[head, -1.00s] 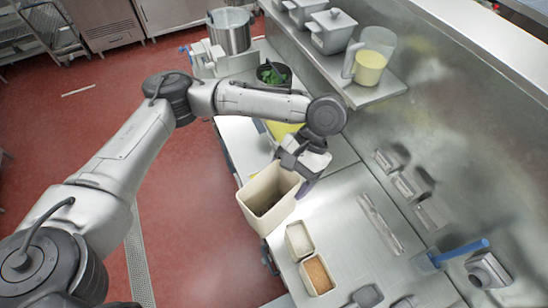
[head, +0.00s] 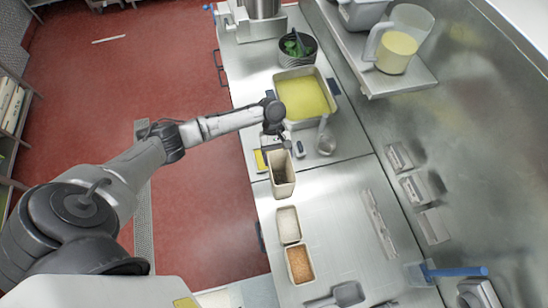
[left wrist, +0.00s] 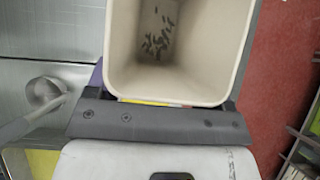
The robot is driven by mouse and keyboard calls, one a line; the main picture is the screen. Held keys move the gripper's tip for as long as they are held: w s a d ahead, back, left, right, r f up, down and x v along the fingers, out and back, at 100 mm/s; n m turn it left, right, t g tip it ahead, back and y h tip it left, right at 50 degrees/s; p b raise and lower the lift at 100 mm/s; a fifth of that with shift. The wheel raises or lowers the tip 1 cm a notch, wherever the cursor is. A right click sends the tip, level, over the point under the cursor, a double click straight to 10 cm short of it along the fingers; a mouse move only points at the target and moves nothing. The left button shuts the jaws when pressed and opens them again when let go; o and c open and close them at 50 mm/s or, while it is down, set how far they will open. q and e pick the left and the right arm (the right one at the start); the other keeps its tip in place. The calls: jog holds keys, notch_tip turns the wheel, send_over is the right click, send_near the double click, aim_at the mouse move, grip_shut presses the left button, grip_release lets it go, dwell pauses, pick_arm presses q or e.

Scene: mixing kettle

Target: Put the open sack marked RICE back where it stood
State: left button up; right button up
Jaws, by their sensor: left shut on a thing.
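My left gripper (head: 275,143) is shut on a tall, beige, open-topped container (head: 283,189), gripping it at its far side in the head view. No other open sack shows, and I can read no RICE marking on it. The container looks upright over the counter near its left edge; I cannot tell whether its base touches. In the left wrist view its open mouth faces the camera, with a few dark bits at the bottom of the container (left wrist: 195,70). The gripper bar (left wrist: 160,117) lies along its rim. My right gripper is not in view.
Small bins with white (head: 289,225) and brown (head: 300,264) contents stand in front of the container. A pan of yellow contents (head: 305,97) and a ladle (head: 326,142) are behind. A jug (head: 397,50) stands on the wall shelf.

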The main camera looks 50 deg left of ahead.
aim_at(275, 171)
pick_arm(q)
jog(key=shift+s+a+f+n, duration=0.15)
jog(key=shift+a+f, duration=0.1)
jog(key=shift+f, duration=0.15)
jog(key=shift+s+a+f+n, duration=0.1)
jog(key=shift+a+f+n, duration=0.1)
jog(key=shift+f, duration=0.2)
jog(key=shift+a+f, duration=0.1)
jog(key=shift+f, duration=0.05)
jog(key=shift+f+b, duration=0.65)
jog(key=shift+b, duration=0.35)
notch_tip(275, 171, down, 5)
jog(key=b, duration=0.6)
jog(key=shift+b, duration=0.3)
jog(key=shift+f, duration=1.4)
jog(key=shift+f, duration=0.35)
